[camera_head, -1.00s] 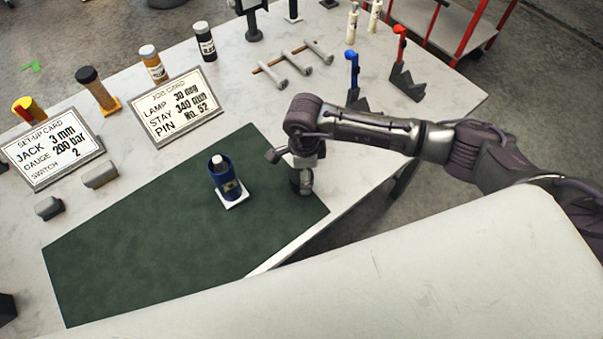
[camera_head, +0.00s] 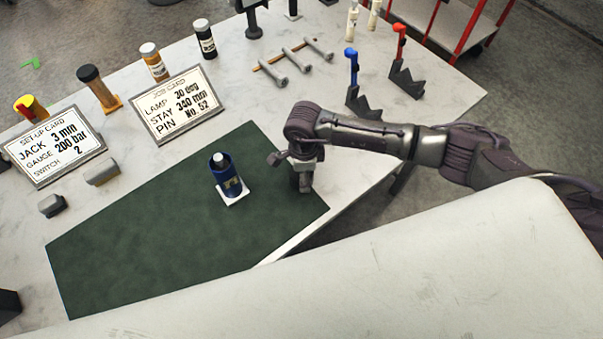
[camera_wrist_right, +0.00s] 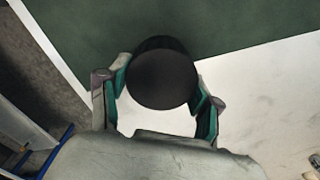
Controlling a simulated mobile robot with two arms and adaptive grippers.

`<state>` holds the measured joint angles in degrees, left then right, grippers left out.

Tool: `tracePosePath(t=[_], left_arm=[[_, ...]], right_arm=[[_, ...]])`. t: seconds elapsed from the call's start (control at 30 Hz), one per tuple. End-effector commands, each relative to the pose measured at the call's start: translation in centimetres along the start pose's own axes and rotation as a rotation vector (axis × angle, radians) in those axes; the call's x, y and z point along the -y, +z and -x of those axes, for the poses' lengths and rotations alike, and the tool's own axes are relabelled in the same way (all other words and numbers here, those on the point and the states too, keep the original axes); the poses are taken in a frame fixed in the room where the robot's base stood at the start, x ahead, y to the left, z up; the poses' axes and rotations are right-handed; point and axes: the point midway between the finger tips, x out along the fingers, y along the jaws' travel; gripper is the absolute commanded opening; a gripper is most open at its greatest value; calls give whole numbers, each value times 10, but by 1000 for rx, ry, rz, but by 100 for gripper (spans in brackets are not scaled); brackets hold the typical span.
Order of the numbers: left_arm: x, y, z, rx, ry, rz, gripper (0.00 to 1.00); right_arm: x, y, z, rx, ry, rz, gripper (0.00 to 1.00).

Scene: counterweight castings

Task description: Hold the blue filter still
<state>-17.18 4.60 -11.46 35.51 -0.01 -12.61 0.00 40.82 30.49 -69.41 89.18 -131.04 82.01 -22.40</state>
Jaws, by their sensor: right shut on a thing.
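In the right wrist view, my right gripper (camera_wrist_right: 158,105) is shut on a dark thing with a round black top (camera_wrist_right: 162,80). Its lower part is mostly hidden, and I cannot tell what it is. My left gripper is not in view.
The green mat (camera_head: 130,250) is clear left of the filter. A set-up card (camera_head: 54,146) and job card (camera_head: 178,105) stand behind it, with several bottles beyond. Bolts (camera_head: 296,62) and blue and red-topped clamps (camera_head: 351,70) are at the back right.

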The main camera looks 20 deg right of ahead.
Motion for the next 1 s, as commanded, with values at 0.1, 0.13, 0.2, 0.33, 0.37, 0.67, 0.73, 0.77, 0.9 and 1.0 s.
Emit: tracePosePath(t=[0.1, 0.13, 0.2, 0.33, 0.37, 0.67, 0.73, 0.77, 0.9, 1.0], left_arm=[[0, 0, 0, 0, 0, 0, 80], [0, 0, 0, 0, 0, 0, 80], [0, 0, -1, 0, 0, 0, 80], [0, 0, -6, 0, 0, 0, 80], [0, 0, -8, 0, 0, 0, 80], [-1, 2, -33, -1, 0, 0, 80], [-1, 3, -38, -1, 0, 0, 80], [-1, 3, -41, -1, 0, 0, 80], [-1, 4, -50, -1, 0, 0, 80], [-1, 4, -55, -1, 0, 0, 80]], right_arm=[[0, 0, 0, 0, 0, 0, 40], [0, 0, 0, 0, 0, 0, 40], [0, 0, 2, 1, -1, 0, 40], [1, 0, 9, 2, -2, 0, 40], [1, 1, 12, 2, -4, 0, 40], [-18, -29, 56, -1, -4, 1, 40], [-28, -42, 66, -2, -4, 0, 40], [-32, -47, 69, -1, -4, 1, 40], [-48, -69, 87, -1, -3, 0, 40], [-57, -81, 97, -2, -3, -1, 40]])
